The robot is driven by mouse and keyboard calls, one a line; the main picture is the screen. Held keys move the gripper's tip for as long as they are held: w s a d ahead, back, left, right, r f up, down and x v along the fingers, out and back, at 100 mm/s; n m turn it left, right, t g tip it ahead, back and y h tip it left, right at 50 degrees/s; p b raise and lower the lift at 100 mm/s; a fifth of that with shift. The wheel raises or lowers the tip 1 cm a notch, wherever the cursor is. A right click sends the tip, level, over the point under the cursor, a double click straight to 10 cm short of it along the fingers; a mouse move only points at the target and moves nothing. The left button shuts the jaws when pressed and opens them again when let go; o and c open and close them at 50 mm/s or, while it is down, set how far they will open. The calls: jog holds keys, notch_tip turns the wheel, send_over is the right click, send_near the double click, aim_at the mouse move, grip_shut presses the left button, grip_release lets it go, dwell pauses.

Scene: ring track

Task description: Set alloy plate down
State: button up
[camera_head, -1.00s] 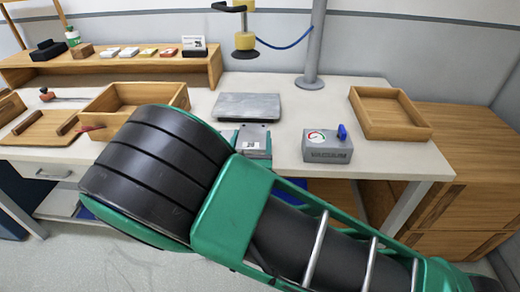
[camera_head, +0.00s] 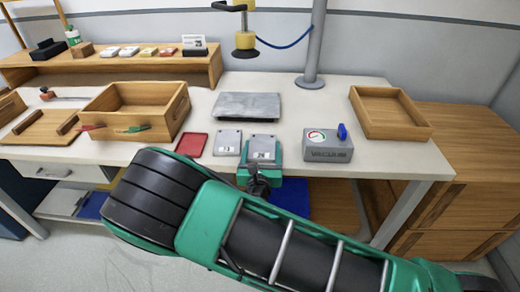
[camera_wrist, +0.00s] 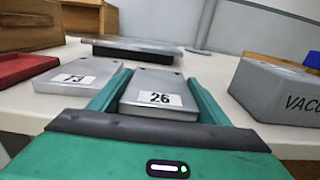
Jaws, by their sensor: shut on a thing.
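A grey alloy plate (camera_head: 262,148) with a white label is at the front edge of the bench in the head view. In the wrist view the plate (camera_wrist: 155,88) reads "26" and lies between my two green fingers. My gripper (camera_wrist: 150,95) is shut on its sides. The plate looks level and at or just above the bench top; I cannot tell if it touches. A second grey plate (camera_head: 227,142) with a label lies just left of it, and also shows in the wrist view (camera_wrist: 78,76).
A red tray (camera_head: 191,144) lies left of the plates. A grey vacuum box (camera_head: 327,150) stands to the right. Behind are a flat grey slab (camera_head: 247,105) and a post (camera_head: 314,55). Wooden trays stand at left (camera_head: 160,122) and right (camera_head: 415,130).

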jog(key=o, duration=1.5)
jog(key=shift+f, duration=0.15)
jog(key=shift+o, duration=0.8)
